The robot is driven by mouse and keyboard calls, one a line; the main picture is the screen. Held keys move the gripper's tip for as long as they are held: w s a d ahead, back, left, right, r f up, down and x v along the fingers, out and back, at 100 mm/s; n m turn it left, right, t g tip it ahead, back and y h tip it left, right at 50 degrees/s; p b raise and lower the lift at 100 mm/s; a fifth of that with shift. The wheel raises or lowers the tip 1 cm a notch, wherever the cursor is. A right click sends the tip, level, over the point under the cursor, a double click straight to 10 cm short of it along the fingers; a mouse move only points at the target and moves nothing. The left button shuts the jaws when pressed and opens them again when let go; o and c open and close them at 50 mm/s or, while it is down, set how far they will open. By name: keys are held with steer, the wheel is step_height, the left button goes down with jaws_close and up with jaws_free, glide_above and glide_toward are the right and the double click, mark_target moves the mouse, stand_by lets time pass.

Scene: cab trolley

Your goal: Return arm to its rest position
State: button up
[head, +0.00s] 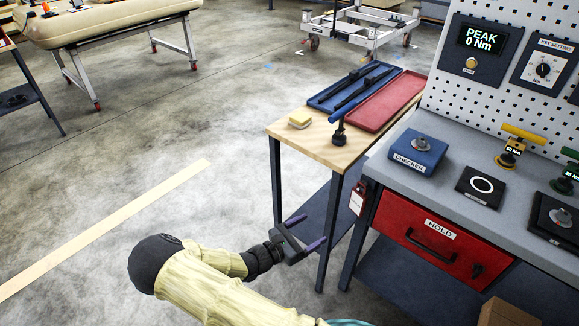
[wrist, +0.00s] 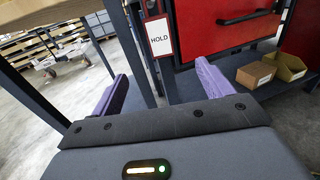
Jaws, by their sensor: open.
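My gripper (head: 306,234) is in the lower middle of the head view, in front of the wooden table's legs and below its top. Its two purple-padded fingers are spread apart with nothing between them. In the wrist view my gripper (wrist: 160,95) also shows open and empty, facing the table leg and the bench's red drawer (wrist: 225,30). My arm, in a pale yellow sleeve, reaches up from the bottom of the head view.
Open floor lies left.

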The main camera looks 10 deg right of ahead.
steer(key=s+r+m+g+y, duration=0.6)
steer(key=s+m+g+y, duration=0.45)
steer(key=m, duration=0.45)
steer(key=s+r+m+t+y+p, duration=0.1)
steer(key=r+m+t+y+p, duration=0.2)
steer(key=r+p, duration=0.4)
steer(key=s+r+m+t+y+p, duration=0.2)
steer(key=r+p, duration=0.5)
steer(key=r, duration=1.1)
steer(key=m+t+y, duration=0.1)
steer(key=m, duration=0.1)
steer(key=shift+s+a+r+m, duration=0.15)
steer(key=shift+a+r+m, duration=0.15)
steer(key=shift+a, duration=0.1)
stand_by(0.8)
